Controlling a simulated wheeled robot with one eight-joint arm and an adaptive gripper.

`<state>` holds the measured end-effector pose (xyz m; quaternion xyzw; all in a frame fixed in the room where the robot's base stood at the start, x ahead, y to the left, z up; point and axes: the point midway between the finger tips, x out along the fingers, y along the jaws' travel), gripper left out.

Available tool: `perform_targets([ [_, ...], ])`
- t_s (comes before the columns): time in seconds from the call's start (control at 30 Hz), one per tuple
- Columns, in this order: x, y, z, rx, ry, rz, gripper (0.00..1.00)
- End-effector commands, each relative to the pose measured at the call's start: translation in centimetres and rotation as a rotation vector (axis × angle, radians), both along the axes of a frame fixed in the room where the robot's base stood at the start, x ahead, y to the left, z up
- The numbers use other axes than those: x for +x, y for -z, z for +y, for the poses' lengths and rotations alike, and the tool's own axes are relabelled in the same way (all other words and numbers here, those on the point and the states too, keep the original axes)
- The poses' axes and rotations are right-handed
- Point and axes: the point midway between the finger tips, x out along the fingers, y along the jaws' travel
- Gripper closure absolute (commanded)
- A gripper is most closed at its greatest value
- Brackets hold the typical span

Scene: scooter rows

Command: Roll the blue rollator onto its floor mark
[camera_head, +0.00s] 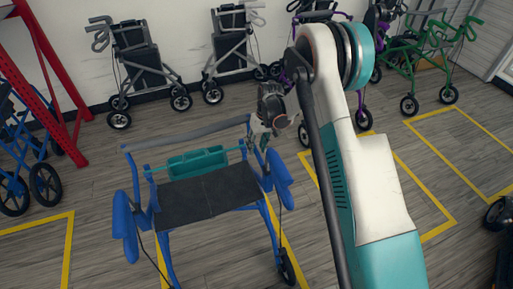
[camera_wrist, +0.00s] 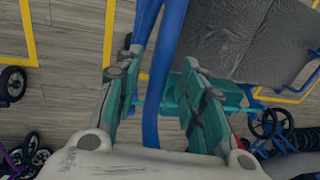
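The blue rollator (camera_head: 205,192) stands upright in the lower middle of the head view, with a dark seat, a teal tray and blue handles. Its dark seat (camera_wrist: 240,38) and a blue frame tube (camera_wrist: 156,90) show in the wrist view. My gripper (camera_head: 264,134) is at the rollator's back right frame. In the wrist view my gripper (camera_wrist: 160,92) is open, with the blue tube between its two teal pads and gaps visible beside it. Yellow floor lines (camera_head: 278,232) run beneath and beside the rollator; which mark is its own I cannot tell.
Another blue rollator (camera_head: 18,145) stands at the left edge by a red rack (camera_head: 52,85). Grey rollators (camera_head: 138,68) and a green rollator (camera_head: 430,52) line the wall. An empty yellow-outlined bay (camera_head: 470,150) lies at right. A dark object sits at the lower right edge.

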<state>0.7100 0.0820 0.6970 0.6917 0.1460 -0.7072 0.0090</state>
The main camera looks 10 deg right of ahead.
Motion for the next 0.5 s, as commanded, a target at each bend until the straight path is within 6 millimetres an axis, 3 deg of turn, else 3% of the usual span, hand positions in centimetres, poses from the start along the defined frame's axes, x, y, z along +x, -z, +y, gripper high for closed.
perform_targets([
  [0.3,0.2,-6.3,-1.3,0.000,0.002,0.000,0.63],
  [0.5,0.3,-9.2,-1.8,0.000,0.001,0.000,0.63],
])
